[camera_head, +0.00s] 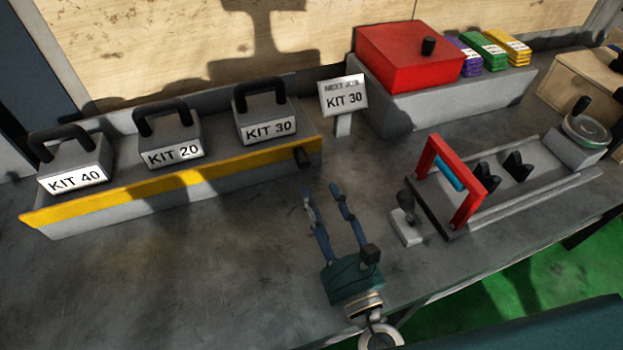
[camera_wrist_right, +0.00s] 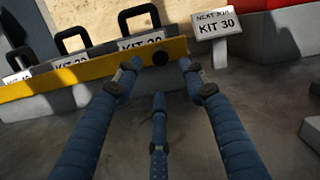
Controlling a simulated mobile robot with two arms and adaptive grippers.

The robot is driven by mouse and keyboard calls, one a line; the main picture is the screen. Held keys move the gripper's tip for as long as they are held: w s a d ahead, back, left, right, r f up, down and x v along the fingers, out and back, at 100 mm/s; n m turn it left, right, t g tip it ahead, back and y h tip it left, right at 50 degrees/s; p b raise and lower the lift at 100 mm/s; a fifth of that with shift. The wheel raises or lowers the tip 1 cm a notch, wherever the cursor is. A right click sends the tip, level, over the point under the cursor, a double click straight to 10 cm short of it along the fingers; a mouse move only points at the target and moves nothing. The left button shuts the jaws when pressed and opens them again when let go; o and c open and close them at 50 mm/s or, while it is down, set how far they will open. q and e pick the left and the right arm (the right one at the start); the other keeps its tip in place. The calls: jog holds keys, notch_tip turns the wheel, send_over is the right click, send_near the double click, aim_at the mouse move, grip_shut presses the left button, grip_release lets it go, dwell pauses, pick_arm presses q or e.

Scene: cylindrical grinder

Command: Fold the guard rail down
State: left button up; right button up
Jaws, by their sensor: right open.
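The yellow guard rail (camera_head: 165,181) runs along the front of the grey kit rack, raised across the front of the kits. A dark knob (camera_head: 301,157) sits at its right end. My right gripper (camera_head: 322,192) is open and empty, its fingers pointing at the knob from the front, a little short of it. In the right wrist view the rail (camera_wrist_right: 60,80) crosses the upper left. The knob (camera_wrist_right: 160,58) shows between the spread fingertips of my gripper (camera_wrist_right: 157,76), apart from them. My left gripper is not in view.
Behind the rail stand handled blocks KIT 40 (camera_head: 74,178), KIT 20 (camera_head: 172,153) and KIT 30 (camera_head: 268,130). A KIT 30 sign (camera_head: 344,98) stands right of the rack. A small lever (camera_head: 406,220) and a red-framed fixture (camera_head: 468,205) lie further right. The front left bench is clear.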

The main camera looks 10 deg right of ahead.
jog(key=shift+v, duration=1.45)
